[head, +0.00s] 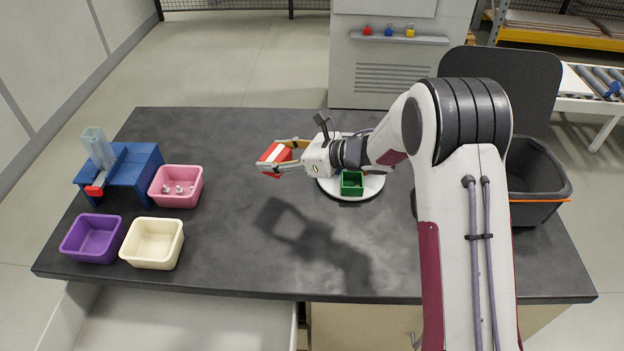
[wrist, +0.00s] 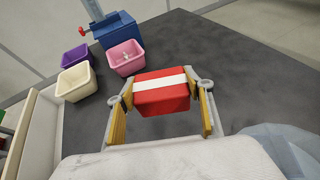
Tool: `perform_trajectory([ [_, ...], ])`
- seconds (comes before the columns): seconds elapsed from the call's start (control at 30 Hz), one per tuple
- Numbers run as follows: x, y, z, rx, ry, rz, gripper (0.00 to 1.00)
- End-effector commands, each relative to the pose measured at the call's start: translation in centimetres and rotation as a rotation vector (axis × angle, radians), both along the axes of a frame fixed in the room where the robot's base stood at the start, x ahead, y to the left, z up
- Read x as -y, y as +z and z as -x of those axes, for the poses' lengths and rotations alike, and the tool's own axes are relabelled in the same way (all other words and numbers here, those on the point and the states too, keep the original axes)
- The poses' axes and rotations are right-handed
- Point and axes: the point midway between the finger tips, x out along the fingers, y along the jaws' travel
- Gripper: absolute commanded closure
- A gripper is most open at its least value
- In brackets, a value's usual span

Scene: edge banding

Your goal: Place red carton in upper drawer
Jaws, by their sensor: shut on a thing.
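The red carton (head: 275,157) has a white stripe across it. My gripper (head: 279,156) is shut on it and holds it in the air above the dark table. In the wrist view the red carton (wrist: 162,93) sits between the two fingers of my gripper (wrist: 162,95). An open drawer (head: 190,318) shows at the front left below the tabletop, its inside pale and empty where visible. Its pale edge also shows at the left of the wrist view (wrist: 35,135).
A purple bin (head: 93,240), a cream bin (head: 153,244), a pink bin (head: 176,187) with small parts and a blue dispenser (head: 130,172) stand at the left. A green box (head: 352,184) sits on a white plate (head: 373,187). A black crate (head: 537,214) is at the right. The table's front middle is clear.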

Motion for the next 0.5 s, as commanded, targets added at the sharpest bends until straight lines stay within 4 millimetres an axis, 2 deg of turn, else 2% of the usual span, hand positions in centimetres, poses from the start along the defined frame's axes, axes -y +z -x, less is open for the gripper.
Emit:
perform_trajectory([
  [0.17, 0.0, -0.7, 0.0, -0.002, -0.001, 0.000, 0.71],
  [0.5, 0.0, -4.8, 0.0, -0.003, -0.001, -0.001, 0.71],
])
